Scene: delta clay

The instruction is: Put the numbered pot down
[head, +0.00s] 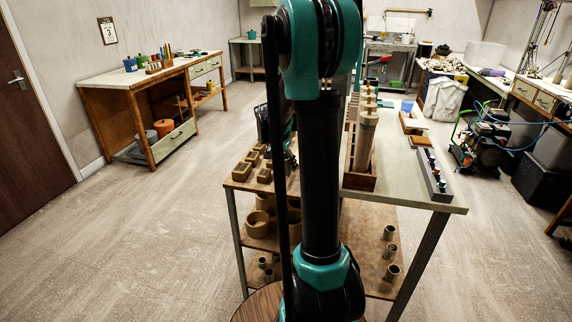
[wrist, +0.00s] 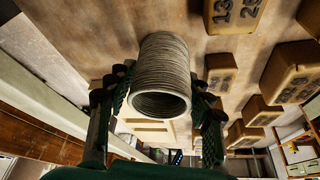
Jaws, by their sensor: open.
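A grey-brown ribbed cylindrical pot (wrist: 160,65) shows in the wrist view, its round open rim towards the camera. No number can be read on its visible side. My gripper (wrist: 157,98) is open, with one finger on each side of the pot and slim gaps beside it. The pot's far end meets the light brown board (wrist: 80,40), where it appears to rest. In the head view my arm hides the pot, and only part of my gripper's dark teal body shows beside the arm.
Several clay blocks, some with dark numbers, such as one block (wrist: 290,70), stand close by on the right in the wrist view. In the head view, a wooden tray (head: 358,181) with tall pots and a dark rack (head: 432,176) stand on the table (head: 400,190). Floor is clear to the left.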

